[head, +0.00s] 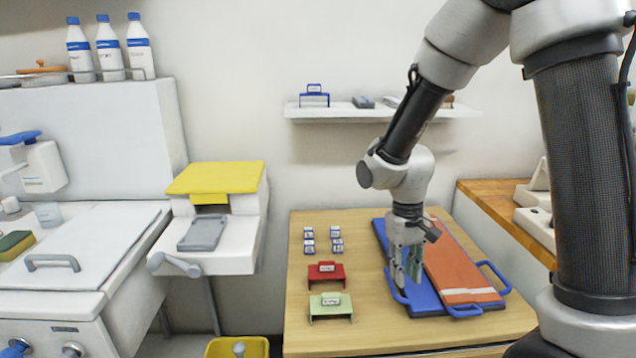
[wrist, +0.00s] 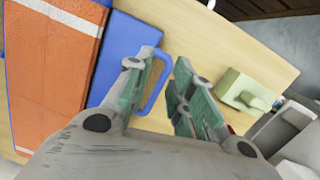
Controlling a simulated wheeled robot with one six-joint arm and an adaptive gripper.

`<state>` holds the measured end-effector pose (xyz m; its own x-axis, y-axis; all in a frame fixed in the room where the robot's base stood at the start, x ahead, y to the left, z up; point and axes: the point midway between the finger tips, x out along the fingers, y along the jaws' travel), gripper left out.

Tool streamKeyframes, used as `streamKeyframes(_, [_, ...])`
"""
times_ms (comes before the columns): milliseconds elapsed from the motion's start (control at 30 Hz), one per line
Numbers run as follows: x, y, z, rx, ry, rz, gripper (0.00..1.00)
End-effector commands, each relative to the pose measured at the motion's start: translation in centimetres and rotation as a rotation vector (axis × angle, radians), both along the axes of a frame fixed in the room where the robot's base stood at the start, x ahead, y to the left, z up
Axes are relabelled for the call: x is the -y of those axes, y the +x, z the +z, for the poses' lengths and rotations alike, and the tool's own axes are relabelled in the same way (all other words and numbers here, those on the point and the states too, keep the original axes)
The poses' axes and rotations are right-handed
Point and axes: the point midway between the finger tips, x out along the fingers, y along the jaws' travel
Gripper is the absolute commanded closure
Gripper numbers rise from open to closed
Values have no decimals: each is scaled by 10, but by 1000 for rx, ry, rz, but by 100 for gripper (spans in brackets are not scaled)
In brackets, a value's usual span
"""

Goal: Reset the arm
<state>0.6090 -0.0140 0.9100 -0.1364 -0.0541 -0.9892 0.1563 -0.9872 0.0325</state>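My arm reaches down over the wooden table (head: 360,250) from the right. My gripper (head: 408,276) points down above the left part of a blue board with handles (head: 425,297). In the wrist view my gripper (wrist: 165,75) has its two fingers apart with nothing held between them. A blue handle (wrist: 157,92) of the board shows between and below the fingers; I cannot tell whether a finger touches it. An orange folded garment with pale stripes (head: 462,268) lies on the board, right of my gripper.
A red holder (head: 326,272), a green holder (head: 330,307) and several small labelled blocks (head: 309,240) stand on the table's left. A wall shelf (head: 345,111) is behind my arm. A yellow-topped machine (head: 215,178) stands left, a yellow bin (head: 250,347) below it. A wooden counter (head: 500,200) is right.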

Motion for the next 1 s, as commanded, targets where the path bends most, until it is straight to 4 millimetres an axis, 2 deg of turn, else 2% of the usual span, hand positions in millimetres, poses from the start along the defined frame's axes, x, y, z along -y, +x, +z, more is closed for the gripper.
streamKeyframes(33, [7,-9,17,0,5,22,77])
streamKeyframes(233, [44,-47,77,38,31,55,77])
streamKeyframes(500, [97,-109,155,226,69,0,77])
streamKeyframes(633, [115,-131,180,353,77,-62,77])
streamKeyframes(800, [128,-144,204,481,78,-121,77])
streamKeyframes(1000, [135,-148,210,514,73,-151,77])
